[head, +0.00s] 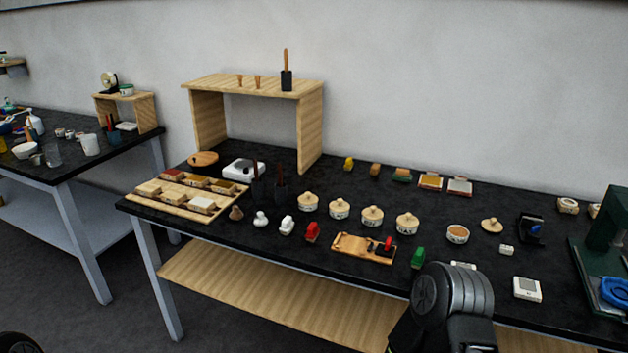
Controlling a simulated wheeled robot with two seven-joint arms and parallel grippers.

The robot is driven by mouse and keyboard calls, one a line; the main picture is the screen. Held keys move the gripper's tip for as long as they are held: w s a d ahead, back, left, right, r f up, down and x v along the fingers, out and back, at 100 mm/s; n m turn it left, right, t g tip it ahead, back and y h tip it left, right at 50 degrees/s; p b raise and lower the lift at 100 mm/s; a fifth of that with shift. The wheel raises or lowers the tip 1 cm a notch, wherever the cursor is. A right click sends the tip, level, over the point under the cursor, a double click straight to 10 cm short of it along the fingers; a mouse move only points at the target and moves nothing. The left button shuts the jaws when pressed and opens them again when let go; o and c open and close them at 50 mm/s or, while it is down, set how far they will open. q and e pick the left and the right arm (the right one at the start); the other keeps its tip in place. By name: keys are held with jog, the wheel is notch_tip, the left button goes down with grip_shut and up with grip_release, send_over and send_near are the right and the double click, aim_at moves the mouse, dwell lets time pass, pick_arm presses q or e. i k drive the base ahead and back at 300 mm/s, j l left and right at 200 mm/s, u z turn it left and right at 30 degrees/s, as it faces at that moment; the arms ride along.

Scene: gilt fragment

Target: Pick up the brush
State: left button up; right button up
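No thing is plainly recognisable as the brush at this size. A wooden handle (286,57) stands upright in a dark cup (286,81) on top of the wooden shelf (225,84); its lower end is hidden in the cup. Two small tan upright pieces, a left one (240,80) and a right one (257,82), stand to its left on the same shelf and may be brushes. Two dark holders (280,192) with dark handles stand on the black table below. Neither gripper is in view; a dark link of my arm shows at the lower right.
The black table (330,185) carries several lidded jars (372,216), a wooden tray of blocks (150,205), a white scale (243,170), a small wooden board (350,246) and a green machine (605,225). A second table (60,165) stands at the left. The wall is close behind.

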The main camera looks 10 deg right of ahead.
aim_at(419, 257)
jog(key=z, duration=1.15)
